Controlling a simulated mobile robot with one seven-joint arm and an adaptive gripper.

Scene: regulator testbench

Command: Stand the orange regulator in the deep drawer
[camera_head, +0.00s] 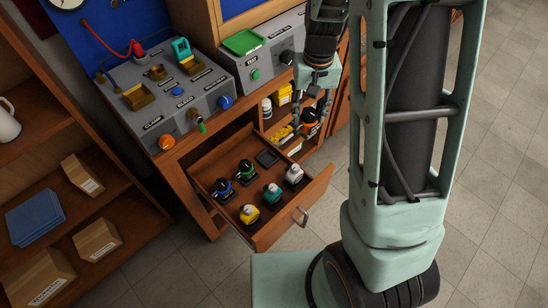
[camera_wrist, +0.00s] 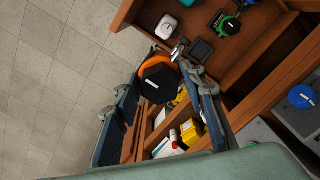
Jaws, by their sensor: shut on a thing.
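The orange regulator (camera_head: 310,117) has a black body with an orange ring. In the wrist view the regulator (camera_wrist: 159,84) sits between the two fingers of my gripper (camera_wrist: 169,62), black top facing the camera. My gripper (camera_head: 309,124) is shut on it, right of the open drawer (camera_head: 318,196) and in front of the shelf bay. The deep drawer is pulled out and holds several regulators: green, blue, yellow, teal and white. An empty dark square holder (camera_head: 267,157) lies at its back right; it also shows in the wrist view (camera_wrist: 202,50).
A side shelf bay (camera_wrist: 161,122) with yellow and white items is close to my gripper. The grey console (camera_head: 175,95) with knobs stands above the drawer. The white regulator (camera_head: 294,174) stands near the empty holder. Open floor lies to the right.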

